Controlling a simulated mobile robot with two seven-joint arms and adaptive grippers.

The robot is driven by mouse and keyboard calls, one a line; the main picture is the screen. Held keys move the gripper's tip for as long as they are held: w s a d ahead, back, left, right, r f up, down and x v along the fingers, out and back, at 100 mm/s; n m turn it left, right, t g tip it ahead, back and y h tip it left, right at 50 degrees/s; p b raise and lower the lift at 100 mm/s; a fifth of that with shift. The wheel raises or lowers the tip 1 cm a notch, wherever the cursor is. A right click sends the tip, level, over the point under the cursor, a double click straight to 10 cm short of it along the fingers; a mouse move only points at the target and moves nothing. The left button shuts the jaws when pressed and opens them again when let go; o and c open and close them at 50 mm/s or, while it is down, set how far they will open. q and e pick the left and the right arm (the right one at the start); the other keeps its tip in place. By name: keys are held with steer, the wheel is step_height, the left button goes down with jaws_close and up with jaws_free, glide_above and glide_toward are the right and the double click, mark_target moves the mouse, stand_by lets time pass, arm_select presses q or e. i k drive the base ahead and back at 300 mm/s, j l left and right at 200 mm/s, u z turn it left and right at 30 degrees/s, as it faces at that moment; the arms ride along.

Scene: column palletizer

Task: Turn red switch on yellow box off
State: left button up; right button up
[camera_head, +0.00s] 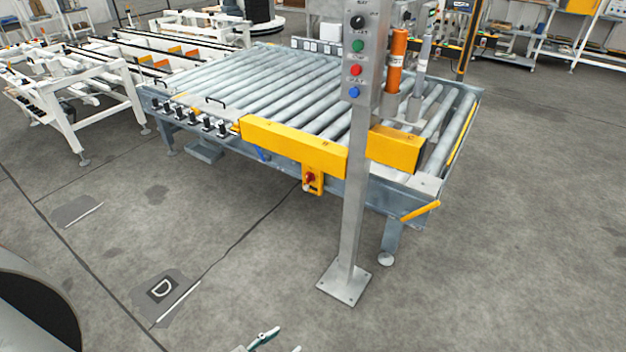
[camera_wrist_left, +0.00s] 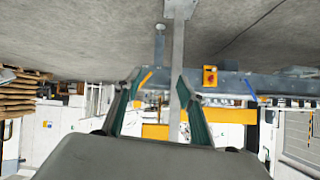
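The small yellow box (camera_head: 313,186) hangs on the front side of the roller conveyor, below the long yellow guard, left of the grey post. Its red switch (camera_head: 309,178) faces outward; its exact setting is too small to read. In the left wrist view, which is upside down, the yellow box (camera_wrist_left: 210,69) with its red switch (camera_wrist_left: 210,77) shows right of the fingers. My left gripper (camera_head: 279,343) shows only its fingertips at the bottom edge, well short of the box. In the wrist view the left gripper (camera_wrist_left: 159,76) is open and empty. My right gripper is not in view.
A grey control post (camera_head: 355,200) with coloured buttons stands on a floor plate in front of the conveyor (camera_head: 270,95), just right of the yellow box. A yellow handle (camera_head: 420,210) sticks out at the conveyor's right corner. The floor in front is clear.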

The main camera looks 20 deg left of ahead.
mark_target(310, 177)
steer(key=i+j+z, duration=0.1)
steer(key=i+j, duration=0.2)
steer(key=i, duration=0.25)
steer(key=i+j+z, duration=0.1)
steer(key=i+j, duration=0.25)
steer(key=i, duration=0.15)
steer(key=i+j, duration=0.4)
steer(key=i+z, duration=0.05)
steer(key=i, duration=0.05)
